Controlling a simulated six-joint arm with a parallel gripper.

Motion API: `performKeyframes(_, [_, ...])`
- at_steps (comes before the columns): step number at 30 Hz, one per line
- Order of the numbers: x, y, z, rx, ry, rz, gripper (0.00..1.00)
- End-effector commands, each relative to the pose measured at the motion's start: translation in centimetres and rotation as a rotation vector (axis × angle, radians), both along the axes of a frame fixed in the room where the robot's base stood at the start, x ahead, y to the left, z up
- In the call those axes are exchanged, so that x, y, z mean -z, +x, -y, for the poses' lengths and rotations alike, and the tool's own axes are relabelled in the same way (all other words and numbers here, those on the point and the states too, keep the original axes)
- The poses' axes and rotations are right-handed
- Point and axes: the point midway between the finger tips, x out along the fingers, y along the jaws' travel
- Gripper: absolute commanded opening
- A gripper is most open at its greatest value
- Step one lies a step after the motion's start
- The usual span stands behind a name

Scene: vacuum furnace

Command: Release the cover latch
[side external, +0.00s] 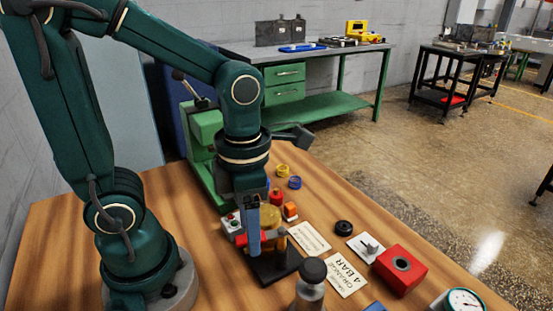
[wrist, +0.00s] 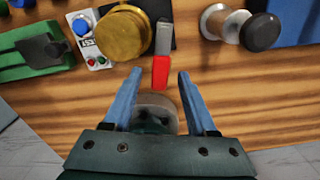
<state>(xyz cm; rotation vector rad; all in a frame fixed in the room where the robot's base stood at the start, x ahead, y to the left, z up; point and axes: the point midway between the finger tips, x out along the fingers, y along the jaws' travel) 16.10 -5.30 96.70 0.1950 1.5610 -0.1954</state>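A small lever with a grey arm and a red tip (wrist: 160,70), which looks like the cover latch, lies beside a round brass cover (wrist: 124,33) in the wrist view. The brass cover also shows in the side view (side external: 271,216), above a black base plate (side external: 272,264), partly behind my gripper. My gripper (wrist: 159,74) points down, its two blue fingers apart and empty. The red tip shows between the fingertips in the wrist view; I see no contact. In the side view my gripper (side external: 255,250) is close in front of the brass cover and hides most of the lever.
A control box (wrist: 92,40) with coloured buttons stands beside the brass cover. A green machine (side external: 205,140) is behind it. Bare wood is at the front left.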

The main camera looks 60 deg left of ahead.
Motion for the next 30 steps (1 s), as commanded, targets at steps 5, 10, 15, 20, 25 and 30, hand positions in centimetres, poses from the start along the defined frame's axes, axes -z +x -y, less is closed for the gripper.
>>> performKeyframes(5, [-0.5, 0.1, 0.0, 0.000, 0.000, 0.003, 0.57])
performKeyframes(10, [-2.5, 0.1, 0.0, 0.000, -0.001, 0.007, 0.57])
performKeyframes(15, [-4.4, 0.1, 0.0, 0.000, 0.000, 0.005, 0.57])
performKeyframes(20, [-5.1, 0.0, 0.0, 0.000, 0.000, 0.001, 0.57])
performKeyframes(25, [-5.1, 0.0, 0.0, 0.000, 0.000, 0.000, 0.57])
performKeyframes(30, [-5.1, 0.0, 0.0, 0.019, 0.001, -0.002, 0.15])
